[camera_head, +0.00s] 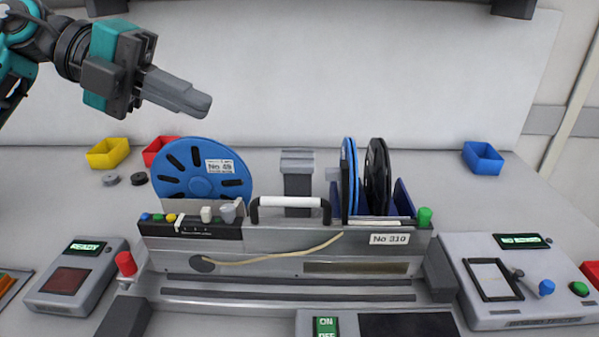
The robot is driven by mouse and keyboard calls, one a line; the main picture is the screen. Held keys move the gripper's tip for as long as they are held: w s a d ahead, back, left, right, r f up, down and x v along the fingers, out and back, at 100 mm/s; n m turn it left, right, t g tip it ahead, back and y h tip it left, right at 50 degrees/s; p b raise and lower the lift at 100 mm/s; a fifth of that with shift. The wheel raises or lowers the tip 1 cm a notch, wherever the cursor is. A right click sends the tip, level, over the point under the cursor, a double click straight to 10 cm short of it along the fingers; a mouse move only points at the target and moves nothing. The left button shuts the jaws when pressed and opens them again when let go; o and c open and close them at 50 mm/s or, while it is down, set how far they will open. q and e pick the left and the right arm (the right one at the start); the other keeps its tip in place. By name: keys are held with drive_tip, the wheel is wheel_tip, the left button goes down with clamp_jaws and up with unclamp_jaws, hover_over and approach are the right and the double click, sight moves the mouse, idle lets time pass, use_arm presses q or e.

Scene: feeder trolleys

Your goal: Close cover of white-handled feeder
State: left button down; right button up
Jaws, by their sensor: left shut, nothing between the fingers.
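The white-handled feeder (270,240) stands upright in the middle of the table, its white handle (290,202) on black mounts at the top centre. A blue reel (190,175) labelled No 49 sits at its left. A blue reel (349,180) and a black reel (377,178) stand edge-on at its right. A tan strip (275,254) runs across its front face. I cannot tell which part is the cover or how it stands. My left gripper (200,103) is shut and empty, above and behind the feeder's left side, clear of it. My right gripper is not in view.
A device marked READY (100,258) lies left, a control panel (515,300) right, and an ON/OFF box (326,323) in front. Yellow (108,153), red (160,150) and blue (483,157) bins stand behind. A grey block (297,182) rises behind the handle. Space above the feeder is free.

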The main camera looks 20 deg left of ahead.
use_arm(q)
drive_tip(key=d+f+b, duration=0.1)
drive_tip(key=d+f, duration=0.1)
drive_tip(key=d, duration=0.1)
drive_tip(key=w+d+f, duration=0.1)
drive_tip(key=d+f, duration=0.2)
drive_tip(key=d+f+b, duration=0.1)
drive_tip(key=d+f, duration=0.2)
drive_tip(key=shift+w+d+f+b, duration=0.1)
drive_tip(key=shift+w+f+b, duration=0.15)
drive_tip(key=shift+w+b, duration=0.05)
drive_tip(key=shift+w+d+r, duration=0.1)
drive_tip(key=shift+w+d, duration=0.1)
drive_tip(key=shift+d, duration=0.4)
drive_tip(key=shift+w+d+r, duration=0.1)
drive_tip(key=shift+w+d, duration=0.05)
drive_tip(key=shift+d, duration=0.4)
drive_tip(key=shift+w+d, duration=0.25)
drive_tip(key=shift+d, duration=0.4)
